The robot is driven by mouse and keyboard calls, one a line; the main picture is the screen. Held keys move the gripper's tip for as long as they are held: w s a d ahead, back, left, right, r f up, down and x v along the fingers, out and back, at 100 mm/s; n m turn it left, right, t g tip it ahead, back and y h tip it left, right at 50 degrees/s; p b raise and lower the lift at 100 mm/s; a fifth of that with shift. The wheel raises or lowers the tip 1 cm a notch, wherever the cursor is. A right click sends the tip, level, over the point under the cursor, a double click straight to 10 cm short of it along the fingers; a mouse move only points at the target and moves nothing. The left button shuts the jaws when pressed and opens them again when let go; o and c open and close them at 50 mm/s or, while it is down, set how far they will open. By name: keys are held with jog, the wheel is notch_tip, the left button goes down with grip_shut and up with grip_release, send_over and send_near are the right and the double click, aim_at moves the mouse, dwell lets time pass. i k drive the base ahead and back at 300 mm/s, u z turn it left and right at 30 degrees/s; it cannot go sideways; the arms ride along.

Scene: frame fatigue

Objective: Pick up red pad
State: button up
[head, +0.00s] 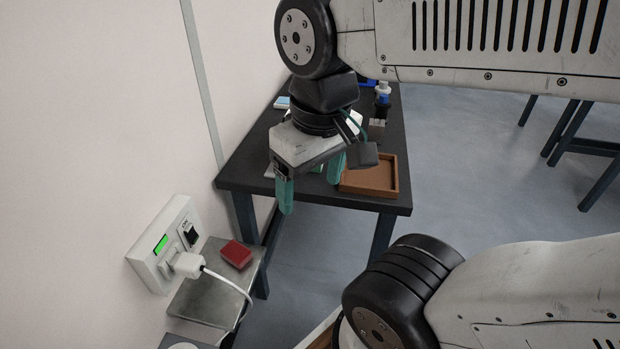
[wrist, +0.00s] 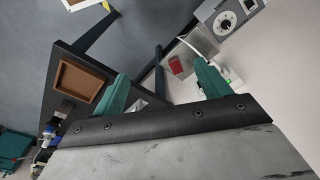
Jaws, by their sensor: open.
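The red pad (head: 236,254) is a small dark-red block lying on a grey metal shelf (head: 205,292) by the wall, at the lower left of the head view. In the wrist view the red pad (wrist: 176,65) shows beyond the fingers, on the same shelf (wrist: 196,52). My gripper (head: 312,185) has teal fingers set apart with nothing between them. It hangs above and to the right of the pad in the head view, clear of it. The wrist view shows the gripper's fingers (wrist: 162,88) apart as well.
A wall socket box (head: 165,245) with a green light holds a white plug (head: 188,264); its cord drapes over the shelf beside the pad. Behind stands a dark table (head: 395,203) with a brown tray (head: 372,190), bottles and small items. Open floor lies to the right.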

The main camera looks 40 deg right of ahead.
aim_at(234, 253)
jog(key=z, duration=0.05)
jog(key=k, duration=1.15)
jog(key=u, duration=0.65)
jog(key=i, duration=1.15)
jog(key=z, duration=0.85)
jog(key=i, duration=0.35)
jog(key=z, duration=0.45)
